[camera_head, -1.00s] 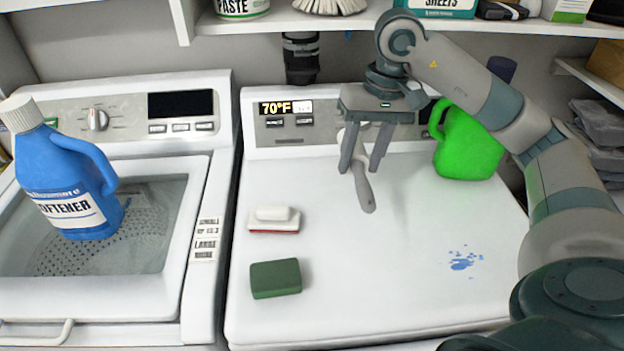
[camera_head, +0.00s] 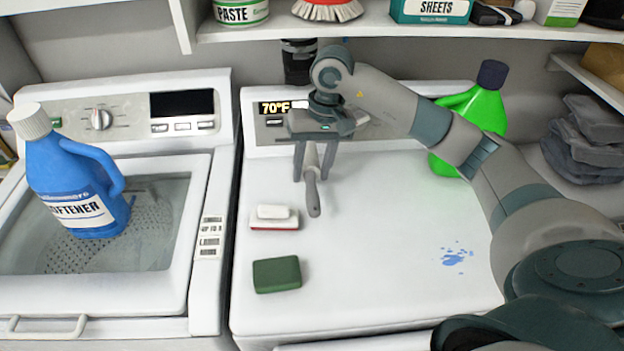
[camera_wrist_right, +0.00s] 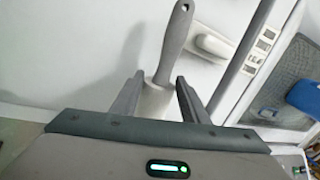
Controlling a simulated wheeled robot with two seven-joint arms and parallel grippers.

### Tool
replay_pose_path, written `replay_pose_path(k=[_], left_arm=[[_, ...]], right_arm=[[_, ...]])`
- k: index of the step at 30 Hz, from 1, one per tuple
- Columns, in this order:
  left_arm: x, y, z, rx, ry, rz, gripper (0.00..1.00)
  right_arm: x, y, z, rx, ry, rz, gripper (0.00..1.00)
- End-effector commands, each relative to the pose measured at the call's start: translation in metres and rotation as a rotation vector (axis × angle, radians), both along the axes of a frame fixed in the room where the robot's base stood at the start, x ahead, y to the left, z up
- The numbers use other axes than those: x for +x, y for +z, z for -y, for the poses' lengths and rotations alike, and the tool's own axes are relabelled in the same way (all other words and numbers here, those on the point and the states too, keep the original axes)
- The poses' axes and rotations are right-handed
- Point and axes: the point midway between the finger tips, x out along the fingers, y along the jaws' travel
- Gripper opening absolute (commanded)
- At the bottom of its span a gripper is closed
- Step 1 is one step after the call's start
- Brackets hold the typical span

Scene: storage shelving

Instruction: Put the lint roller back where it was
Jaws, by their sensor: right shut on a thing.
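The lint roller (camera_head: 312,190) hangs from my right gripper (camera_head: 313,172) over the back of the right-hand machine's white top. Its grey handle points down and toward the front. In the right wrist view the lint roller's pale roller end (camera_wrist_right: 154,102) lies between the two fingers of my right gripper (camera_wrist_right: 157,92), and its grey handle extends away from them. My right gripper is shut on it. How far it is above the surface I cannot tell exactly. My left gripper is not in view.
A green jug (camera_head: 482,112) stands behind my right arm. A blue softener bottle (camera_head: 85,190) is on the left washer. A stocked shelf (camera_head: 390,27) runs above.

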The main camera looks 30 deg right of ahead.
Motion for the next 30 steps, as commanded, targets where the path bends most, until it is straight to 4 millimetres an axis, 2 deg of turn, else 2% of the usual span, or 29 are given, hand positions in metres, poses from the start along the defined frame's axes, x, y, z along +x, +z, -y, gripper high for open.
replay_pose_path(k=[5, 16, 30], left_arm=[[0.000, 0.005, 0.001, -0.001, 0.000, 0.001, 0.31], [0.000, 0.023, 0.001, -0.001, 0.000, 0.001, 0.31], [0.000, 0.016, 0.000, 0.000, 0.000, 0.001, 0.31]], right_arm=[[0.000, -0.004, 0.000, 0.000, -0.001, -0.001, 0.20], [0.000, -0.038, 0.000, 0.000, -0.001, -0.001, 0.20], [0.000, -0.043, 0.000, 0.000, 0.000, 0.001, 0.20]])
